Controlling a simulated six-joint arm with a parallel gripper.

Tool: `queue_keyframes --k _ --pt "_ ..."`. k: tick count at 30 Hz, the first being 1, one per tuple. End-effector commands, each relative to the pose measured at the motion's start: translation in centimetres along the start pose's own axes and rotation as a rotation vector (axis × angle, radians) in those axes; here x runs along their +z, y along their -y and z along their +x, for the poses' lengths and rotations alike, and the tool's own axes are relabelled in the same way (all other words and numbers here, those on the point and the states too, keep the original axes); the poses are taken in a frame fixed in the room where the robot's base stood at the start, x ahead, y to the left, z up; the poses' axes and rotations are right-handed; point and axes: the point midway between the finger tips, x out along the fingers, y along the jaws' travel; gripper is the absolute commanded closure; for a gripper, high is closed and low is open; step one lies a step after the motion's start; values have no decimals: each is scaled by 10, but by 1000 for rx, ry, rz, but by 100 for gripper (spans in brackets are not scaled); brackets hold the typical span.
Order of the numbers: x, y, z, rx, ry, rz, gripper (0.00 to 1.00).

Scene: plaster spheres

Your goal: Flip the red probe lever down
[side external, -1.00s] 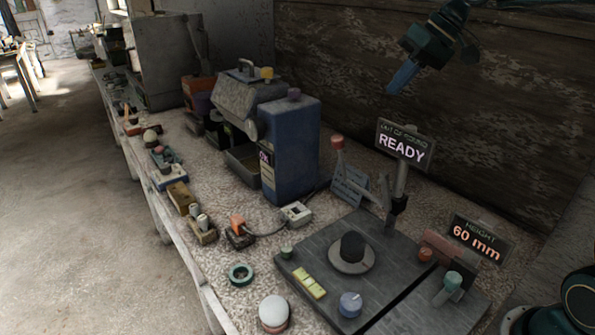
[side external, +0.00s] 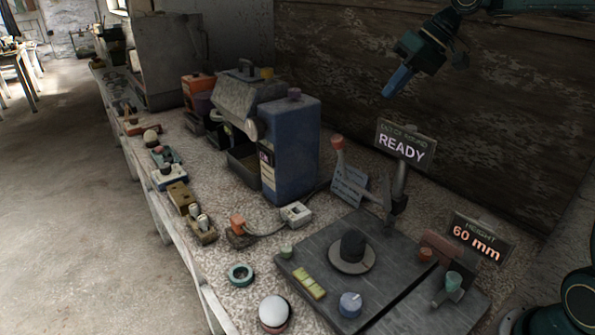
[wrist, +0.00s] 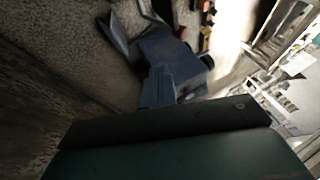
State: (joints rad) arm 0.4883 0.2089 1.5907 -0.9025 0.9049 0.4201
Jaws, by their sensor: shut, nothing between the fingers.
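A red-knobbed lever (side external: 337,144) stands raised in the side external view, left of the READY sign. Its pale arm runs down and right towards the foot of a grey post (side external: 398,186). I take this as the probe lever. My gripper (side external: 385,95) is high above the bench in front of the dark wall, up and right of the knob and apart from it. Its blue fingers are shut and empty. They also show in the wrist view (wrist: 158,88). I cannot make out the red knob in the wrist view.
The READY sign (side external: 401,142) stands on the post below my gripper. A tall blue machine (side external: 291,150) is left of the lever. A grey plate (side external: 310,255) carries a black knob (side external: 353,245) and a blue dial (side external: 350,304). A height sign (side external: 477,240) stands at right.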

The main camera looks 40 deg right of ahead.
Motion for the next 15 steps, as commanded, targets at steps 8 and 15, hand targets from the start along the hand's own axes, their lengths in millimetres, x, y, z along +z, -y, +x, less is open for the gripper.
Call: queue_keyframes --k 8,15 --pt "1 0 36 -1 4 0 100" --pt "1 0 74 0 5 0 100"
